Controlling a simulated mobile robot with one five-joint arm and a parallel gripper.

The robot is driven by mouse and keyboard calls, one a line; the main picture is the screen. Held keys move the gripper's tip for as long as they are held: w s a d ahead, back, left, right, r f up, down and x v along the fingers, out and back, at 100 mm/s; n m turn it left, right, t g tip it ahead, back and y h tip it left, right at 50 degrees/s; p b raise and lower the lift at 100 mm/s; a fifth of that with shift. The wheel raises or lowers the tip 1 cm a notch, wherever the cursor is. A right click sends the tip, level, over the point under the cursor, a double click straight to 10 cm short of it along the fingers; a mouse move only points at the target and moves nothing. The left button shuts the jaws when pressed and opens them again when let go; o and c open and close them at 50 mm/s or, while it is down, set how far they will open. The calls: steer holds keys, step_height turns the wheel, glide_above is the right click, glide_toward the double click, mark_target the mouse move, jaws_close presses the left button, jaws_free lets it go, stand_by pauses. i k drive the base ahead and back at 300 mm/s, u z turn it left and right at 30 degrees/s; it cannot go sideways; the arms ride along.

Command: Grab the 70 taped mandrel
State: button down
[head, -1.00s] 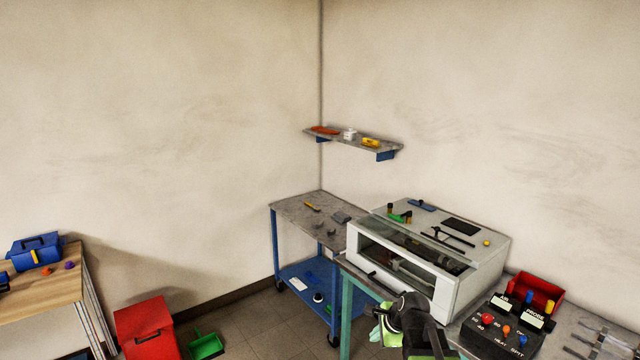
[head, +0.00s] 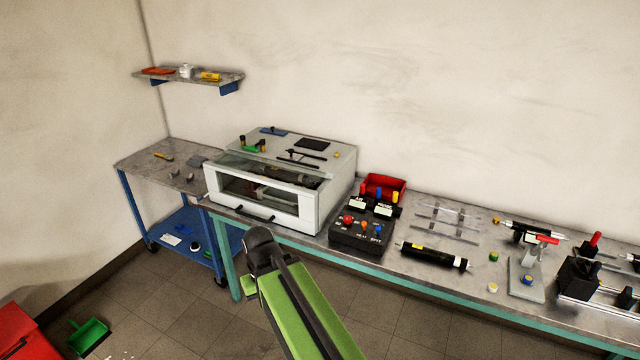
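A black rod-like mandrel (head: 433,256) with pale bands near its ends lies on the bench, right of the black control box. A second dark rod (head: 532,230) with bright and yellow parts lies farther right, behind a small grey stand with a red handle (head: 528,270). I cannot read a 70 on either, so which is the 70 taped mandrel is unclear. My green and black arm rises from the bottom middle, in front of the bench. Its fingertips do not show, and neither rod is touched by the arm.
A white oven-like cabinet (head: 268,196) stands left on the bench (head: 400,282). The control box (head: 361,235) and a red bin (head: 384,185) sit right of it. Thin metal tools (head: 446,222) lie behind the mandrel. A black clamp fixture (head: 580,276) stands far right. A blue cart (head: 178,172) stands left.

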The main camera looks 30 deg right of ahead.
mark_target(457, 261)
steer(key=z, duration=1.25)
steer(key=i, duration=1)
steer(key=u, duration=1.25)
